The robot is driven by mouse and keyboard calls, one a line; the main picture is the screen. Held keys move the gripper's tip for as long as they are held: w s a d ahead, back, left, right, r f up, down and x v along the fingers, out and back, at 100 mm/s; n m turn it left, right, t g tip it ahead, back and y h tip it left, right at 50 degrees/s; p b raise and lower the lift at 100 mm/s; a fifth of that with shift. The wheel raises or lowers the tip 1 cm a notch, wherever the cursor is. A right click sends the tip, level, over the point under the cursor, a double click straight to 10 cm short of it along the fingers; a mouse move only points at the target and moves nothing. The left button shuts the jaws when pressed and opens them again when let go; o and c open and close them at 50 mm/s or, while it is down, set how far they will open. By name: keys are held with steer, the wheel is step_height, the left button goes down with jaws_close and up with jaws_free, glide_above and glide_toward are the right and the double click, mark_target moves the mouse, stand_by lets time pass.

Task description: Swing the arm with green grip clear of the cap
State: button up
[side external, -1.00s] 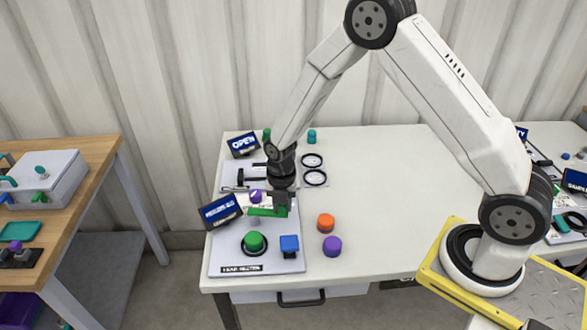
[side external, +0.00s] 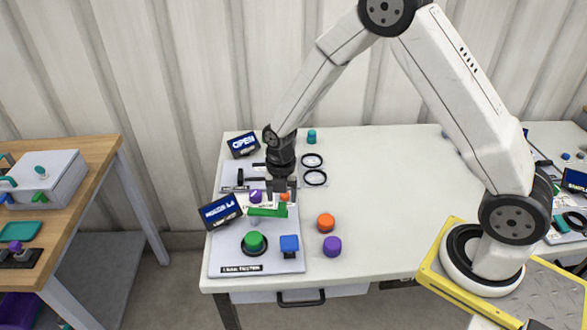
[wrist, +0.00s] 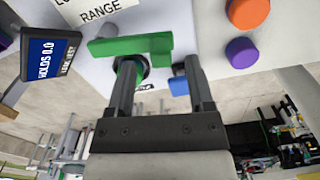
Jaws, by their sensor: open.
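The green grip with its flat green arm (side external: 266,212) lies across the board, behind the round green cap (side external: 254,241) in the side view. My gripper (side external: 281,196) is over the right end of the green arm. In the wrist view my gripper (wrist: 158,64) is open, with its fingertips apart around the block's line; I cannot tell whether either touches it.
A blue block (side external: 290,245) stands right of the cap. An orange knob (side external: 326,222) and a purple knob (side external: 332,246) stand on the table to the right. A tilted display (side external: 221,212) reads HOLDS 0.0 in the wrist view.

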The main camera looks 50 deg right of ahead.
steer(key=shift+r, duration=2.3)
steer(key=s+d+r+m+t, duration=0.1)
steer(key=s+r+m, duration=0.2)
steer(key=s+m, duration=0.4)
steer(key=s+d+r+m+t, duration=0.1)
steer(key=s+r+m, duration=0.2)
steer(key=m, duration=1.5)
steer(key=s, duration=0.4)
steer(key=shift+s+r+t, duration=0.2)
steer(key=shift+s+t, duration=0.1)
steer(key=shift+s, duration=0.1)
